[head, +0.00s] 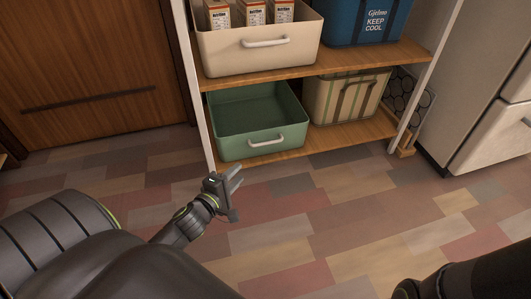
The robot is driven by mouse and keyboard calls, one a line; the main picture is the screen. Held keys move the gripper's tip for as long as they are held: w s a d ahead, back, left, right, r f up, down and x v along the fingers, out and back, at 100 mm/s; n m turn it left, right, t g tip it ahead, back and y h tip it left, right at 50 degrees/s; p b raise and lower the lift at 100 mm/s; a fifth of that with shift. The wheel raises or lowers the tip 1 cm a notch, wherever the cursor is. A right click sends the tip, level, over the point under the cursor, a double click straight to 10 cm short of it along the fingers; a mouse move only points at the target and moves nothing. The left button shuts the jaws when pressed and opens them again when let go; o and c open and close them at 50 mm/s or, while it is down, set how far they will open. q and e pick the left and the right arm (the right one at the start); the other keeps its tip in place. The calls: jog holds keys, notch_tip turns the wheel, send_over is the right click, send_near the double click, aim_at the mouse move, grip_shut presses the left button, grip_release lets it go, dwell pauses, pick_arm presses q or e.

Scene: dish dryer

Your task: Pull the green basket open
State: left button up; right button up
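The green basket (232,147) sits on the bottom shelf at the left. It is an open-topped bin, and the part of its inside that shows looks empty. Its pale handle (265,142) is on its front face. My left gripper (236,176) is in front of and below the basket, apart from the handle. Its two fingers are spread, with nothing between them. My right arm (468,276) shows only at the bottom right corner, and its gripper is not in view.
A cream basket (245,57) with cartons is on the shelf (290,73) above. A striped bag (349,97) stands right of the green basket. A blue cooler (368,22) is at the upper right. The floor (330,225) in front is clear.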

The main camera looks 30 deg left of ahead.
pick_arm(q)
jog(key=w+a+f, duration=0.1)
jog(key=w+f, duration=0.1)
jog(key=w, duration=1.5)
jog(key=shift+f+b, duration=0.2)
jog(key=shift+b, duration=0.2)
jog(key=shift+c, duration=0.4)
grip_shut()
